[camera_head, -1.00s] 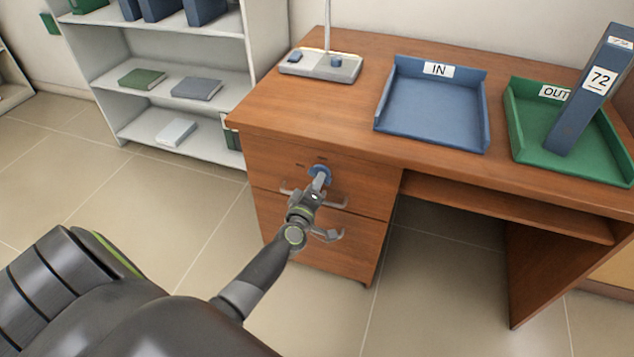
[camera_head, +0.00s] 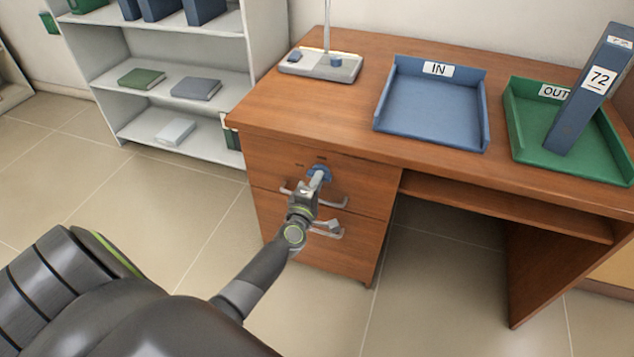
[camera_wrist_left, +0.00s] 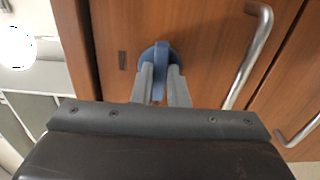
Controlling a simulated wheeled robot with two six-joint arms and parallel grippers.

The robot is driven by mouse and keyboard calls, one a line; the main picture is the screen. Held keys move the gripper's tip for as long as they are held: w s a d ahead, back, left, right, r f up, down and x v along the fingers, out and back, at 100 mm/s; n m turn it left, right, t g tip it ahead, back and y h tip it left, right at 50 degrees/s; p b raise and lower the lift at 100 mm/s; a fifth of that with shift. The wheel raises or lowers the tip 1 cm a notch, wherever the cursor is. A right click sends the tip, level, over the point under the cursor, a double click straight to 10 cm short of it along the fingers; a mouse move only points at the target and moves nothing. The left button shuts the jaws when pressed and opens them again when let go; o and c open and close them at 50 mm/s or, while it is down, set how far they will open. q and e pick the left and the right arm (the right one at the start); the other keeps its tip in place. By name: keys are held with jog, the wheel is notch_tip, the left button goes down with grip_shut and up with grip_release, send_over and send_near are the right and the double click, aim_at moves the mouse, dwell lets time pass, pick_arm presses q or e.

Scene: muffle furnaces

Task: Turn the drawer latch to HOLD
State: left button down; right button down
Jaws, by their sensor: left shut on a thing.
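The drawer latch (camera_head: 323,173) is a blue round knob on the upper drawer front of the wooden desk. In the left wrist view the latch (camera_wrist_left: 156,54) shows a raised grip bar between my fingers. My left gripper (camera_head: 317,178) is shut on that bar, and its fingers also show in the left wrist view (camera_wrist_left: 158,84). Small dark marks sit on the wood above and beside the latch, too small to read. My gripper hides part of the latch in the head view. My right gripper is not in view.
The upper drawer's metal handle (camera_head: 332,202) runs just below the latch, behind my gripper. A lower drawer handle (camera_head: 328,233) is beneath it. On the desk stand a blue IN tray (camera_head: 432,107), a green OUT tray (camera_head: 602,163) holding a blue binder (camera_head: 590,90), and a lamp base (camera_head: 320,66).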

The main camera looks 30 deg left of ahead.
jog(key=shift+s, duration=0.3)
pick_arm(q)
jog(key=c, duration=1.4)
grip_release()
jog(key=shift+c, duration=0.2)
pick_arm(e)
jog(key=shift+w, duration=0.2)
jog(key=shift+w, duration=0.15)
pick_arm(q)
jog(key=shift+s, duration=0.15)
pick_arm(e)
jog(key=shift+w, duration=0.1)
